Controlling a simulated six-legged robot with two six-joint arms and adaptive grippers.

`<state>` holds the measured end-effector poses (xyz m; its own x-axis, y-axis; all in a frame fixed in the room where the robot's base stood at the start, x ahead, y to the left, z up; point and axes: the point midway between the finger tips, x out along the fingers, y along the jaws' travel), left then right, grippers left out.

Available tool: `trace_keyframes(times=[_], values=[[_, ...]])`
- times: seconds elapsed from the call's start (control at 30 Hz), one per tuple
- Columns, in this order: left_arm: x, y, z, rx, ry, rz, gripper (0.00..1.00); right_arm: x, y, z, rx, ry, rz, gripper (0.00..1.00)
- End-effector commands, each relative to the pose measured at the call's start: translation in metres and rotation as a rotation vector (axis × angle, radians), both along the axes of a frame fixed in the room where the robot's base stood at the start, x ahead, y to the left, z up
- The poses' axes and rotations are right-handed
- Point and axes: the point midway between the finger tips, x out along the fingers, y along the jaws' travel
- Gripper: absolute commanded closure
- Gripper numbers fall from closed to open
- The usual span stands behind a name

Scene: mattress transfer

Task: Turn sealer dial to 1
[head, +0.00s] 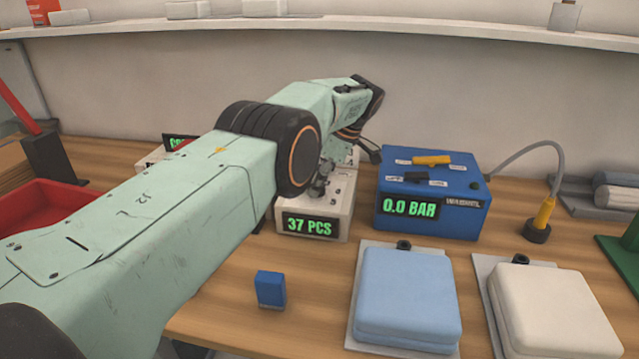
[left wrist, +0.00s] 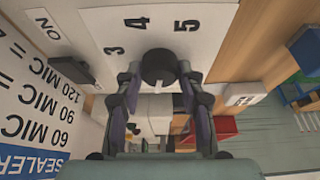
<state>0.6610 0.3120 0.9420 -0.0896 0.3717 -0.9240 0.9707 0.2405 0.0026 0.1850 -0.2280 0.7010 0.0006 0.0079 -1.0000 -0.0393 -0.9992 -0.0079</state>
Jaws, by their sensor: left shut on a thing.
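The sealer's round black dial (left wrist: 158,68) shows in the left wrist view, on a white panel with the numbers 3, 4 and 5 beside it. My left gripper (left wrist: 158,76) is shut on the dial, one finger on each side. The dial's other numbers and its setting cannot be made out. The sealer's blue label (left wrist: 30,160) and a thickness chart show at the left. In the head view my left arm reaches across the table and hides the dial. My right gripper is not in view.
A white counter reading 37 PCS (head: 313,222) and a blue box reading 0.0 BAR (head: 435,205) stand close to my left arm. A small blue block (head: 270,290), a blue cushion (head: 408,295) and a white cushion (head: 555,310) lie in front. A red tray (head: 40,205) is at the left.

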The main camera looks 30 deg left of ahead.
Motion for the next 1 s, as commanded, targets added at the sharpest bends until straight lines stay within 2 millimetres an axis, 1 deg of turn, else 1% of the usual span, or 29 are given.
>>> trace_keyframes(times=[0.03,0.8,0.83,1.0], values=[[-0.0029,0.0002,-0.0058,-0.002,0.012,0.009,0.93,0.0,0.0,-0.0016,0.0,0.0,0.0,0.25],[-0.0035,0.0007,-0.0055,-0.002,0.016,0.03,0.93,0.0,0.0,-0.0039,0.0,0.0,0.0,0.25],[-0.0035,0.0007,-0.0055,-0.002,0.016,0.03,0.6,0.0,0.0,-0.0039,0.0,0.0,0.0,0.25],[-0.0025,0.0005,-0.0038,-0.001,0.011,0.028,0.45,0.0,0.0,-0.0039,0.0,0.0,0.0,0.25]])
